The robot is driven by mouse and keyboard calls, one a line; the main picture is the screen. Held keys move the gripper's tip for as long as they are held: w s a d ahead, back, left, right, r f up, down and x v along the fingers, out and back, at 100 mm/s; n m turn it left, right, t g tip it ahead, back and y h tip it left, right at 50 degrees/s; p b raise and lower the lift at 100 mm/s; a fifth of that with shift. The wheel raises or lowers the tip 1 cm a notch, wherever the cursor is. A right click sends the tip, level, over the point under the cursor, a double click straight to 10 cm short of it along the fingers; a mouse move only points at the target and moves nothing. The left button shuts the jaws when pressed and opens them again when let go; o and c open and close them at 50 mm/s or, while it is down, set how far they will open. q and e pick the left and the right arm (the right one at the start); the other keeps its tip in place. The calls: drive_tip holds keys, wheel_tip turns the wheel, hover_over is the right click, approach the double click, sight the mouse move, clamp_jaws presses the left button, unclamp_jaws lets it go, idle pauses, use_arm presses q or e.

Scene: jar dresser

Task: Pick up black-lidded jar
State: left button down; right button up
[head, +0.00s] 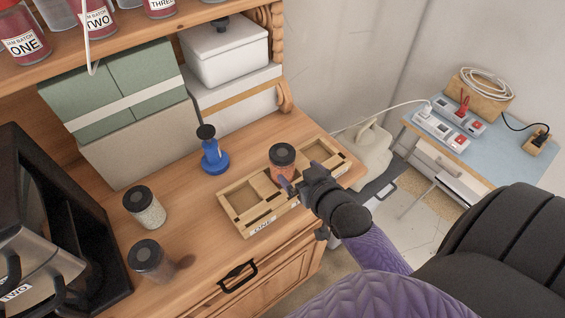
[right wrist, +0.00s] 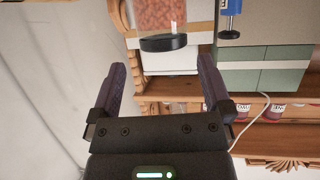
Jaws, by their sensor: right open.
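A black-lidded jar (head: 282,164) with reddish-brown contents stands upright in the middle compartment of a wooden tray (head: 240,228) on the dresser. My right gripper (head: 302,182) is open and empty at the tray's front side, close to this jar. In the right wrist view the jar (right wrist: 172,14) appears upside down, its black lid just beyond and between the spread fingers (right wrist: 163,66). Its lower part is hidden by the tray and my gripper in the head view. My left gripper is not in view.
Two more black-lidded jars, one pale (head: 145,208) and one greyish (head: 148,261), stand left of the tray. A blue tool (head: 213,158) stands behind it. Green boxes (head: 115,90) and a white lidded box (head: 226,52) fill the back. A dark machine (head: 50,230) stands far left.

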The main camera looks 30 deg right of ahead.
sight(289, 164)
drive_tip(key=x, duration=0.7)
drive_tip(key=shift+w+a+f+b, duration=0.1)
drive_tip(key=shift+w+f+b, duration=0.1)
drive_tip(key=shift+w+b, duration=0.15)
drive_tip(key=shift+s, duration=0.1)
drive_tip(key=shift+c, duration=0.4)
drive_tip(key=c, duration=1.2)
drive_tip(key=shift+r, duration=0.1)
drive_tip(key=shift+c, duration=0.3)
